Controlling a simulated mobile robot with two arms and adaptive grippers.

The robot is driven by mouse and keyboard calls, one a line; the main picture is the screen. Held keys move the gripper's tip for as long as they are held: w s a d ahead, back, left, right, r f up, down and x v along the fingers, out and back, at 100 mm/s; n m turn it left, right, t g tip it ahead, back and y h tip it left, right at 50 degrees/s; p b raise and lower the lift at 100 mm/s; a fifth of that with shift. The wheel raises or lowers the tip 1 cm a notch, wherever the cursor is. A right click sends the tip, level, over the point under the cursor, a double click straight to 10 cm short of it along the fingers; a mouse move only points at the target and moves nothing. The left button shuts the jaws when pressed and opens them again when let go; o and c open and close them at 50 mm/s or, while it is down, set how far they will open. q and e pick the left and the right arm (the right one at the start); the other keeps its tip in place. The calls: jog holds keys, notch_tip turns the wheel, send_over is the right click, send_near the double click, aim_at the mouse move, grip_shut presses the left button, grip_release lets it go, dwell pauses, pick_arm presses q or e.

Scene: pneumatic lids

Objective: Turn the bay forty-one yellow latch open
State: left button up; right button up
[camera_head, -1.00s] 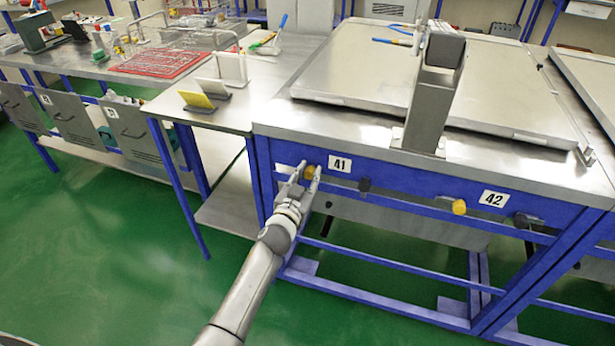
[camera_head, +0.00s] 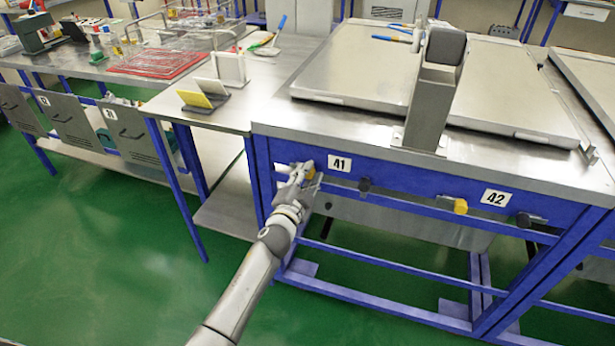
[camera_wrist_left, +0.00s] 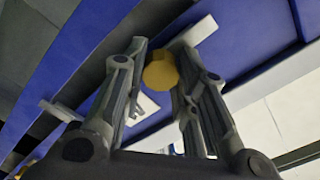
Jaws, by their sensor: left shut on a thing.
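The bay forty-one yellow latch (camera_head: 309,164) is a small yellow knob on the blue front rail, just left of the label 41 (camera_head: 339,163). My left gripper (camera_head: 306,172) is at it, its fingers on either side of the knob and shut on it. In the left wrist view the yellow latch (camera_wrist_left: 161,72) sits between the fingertips of the left gripper (camera_wrist_left: 160,80), with a pale bar showing beside it. The fingers partly hide the latch in the head view. My right gripper is not in view.
A black knob (camera_head: 365,185) lies right of label 41. Bay 42 has its own yellow knob (camera_head: 460,206) and black knob (camera_head: 522,220). A grey post (camera_head: 429,110) stands on the bench by a large flat lid (camera_head: 365,75). Green floor is clear in front.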

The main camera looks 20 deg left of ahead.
pick_arm(q)
jog(key=shift+m, duration=0.3)
jog(key=o, duration=1)
jog(key=shift+o, duration=0.2)
jog(key=s, duration=1.2)
jog(key=shift+a, duration=0.2)
